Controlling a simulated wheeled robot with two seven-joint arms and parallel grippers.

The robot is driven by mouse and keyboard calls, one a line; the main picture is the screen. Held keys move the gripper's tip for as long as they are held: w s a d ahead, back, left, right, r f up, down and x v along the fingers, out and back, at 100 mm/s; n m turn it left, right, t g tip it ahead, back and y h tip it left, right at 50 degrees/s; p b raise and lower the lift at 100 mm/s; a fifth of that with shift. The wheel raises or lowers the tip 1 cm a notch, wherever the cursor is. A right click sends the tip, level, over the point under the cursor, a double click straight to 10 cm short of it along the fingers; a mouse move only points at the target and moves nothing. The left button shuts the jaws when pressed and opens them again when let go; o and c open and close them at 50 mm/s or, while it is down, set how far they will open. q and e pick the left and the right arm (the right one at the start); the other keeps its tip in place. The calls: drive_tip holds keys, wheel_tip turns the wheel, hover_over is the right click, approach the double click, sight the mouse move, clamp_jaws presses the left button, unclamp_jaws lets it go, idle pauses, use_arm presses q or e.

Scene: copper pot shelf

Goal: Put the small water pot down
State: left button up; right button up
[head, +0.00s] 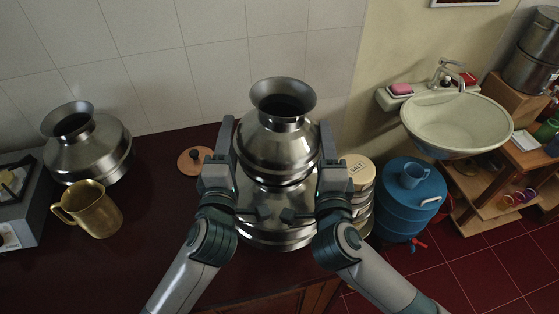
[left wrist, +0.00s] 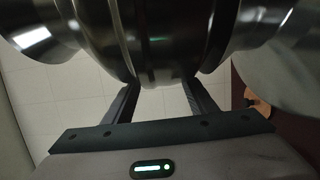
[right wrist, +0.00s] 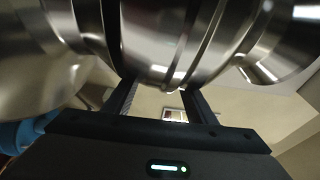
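The small water pot (head: 275,152), shiny steel with a flared neck, is upright in the head view, directly above a larger steel pot (head: 270,200). I cannot tell whether they touch. My left gripper (head: 226,145) is at its left side and my right gripper (head: 328,150) at its right side. In the left wrist view, the fingers (left wrist: 160,92) stand apart with tiled wall between them, and curved steel (left wrist: 150,40) is at their tips. In the right wrist view, the fingers (right wrist: 160,95) are also apart below curved steel (right wrist: 155,40). The tips are partly hidden.
Another steel pot (head: 85,155), a brass mug (head: 92,212) and a stove (head: 20,200) are on the left of the dark red counter (head: 165,240). A round wooden lid (head: 194,160) lies behind my left arm.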

use_arm(q)
drive_tip(key=a+y, duration=0.1)
drive_tip(key=a+r+n+y, duration=0.1)
drive_tip(key=a+n+y, duration=0.1)
drive_tip(key=a, duration=0.1)
drive_tip(key=shift+r, duration=0.25)
use_arm(e)
drive_tip(key=shift+s+d+r, duration=0.15)
drive_tip(key=shift+s+d, duration=0.15)
drive_tip(key=shift+d, duration=0.05)
use_arm(q)
drive_tip(key=shift+a, duration=0.15)
drive_tip(key=o, duration=0.5)
use_arm(e)
drive_tip(key=o, duration=0.5)
use_arm(q)
drive_tip(key=shift+s, duration=0.1)
drive_tip(key=s, duration=0.4)
drive_tip(key=s+d, duration=0.1)
drive_tip(key=s, duration=0.6)
drive_tip(key=shift+s+d+f, duration=0.3)
drive_tip(key=shift+d, duration=0.05)
use_arm(e)
drive_tip(key=shift+s, duration=0.1)
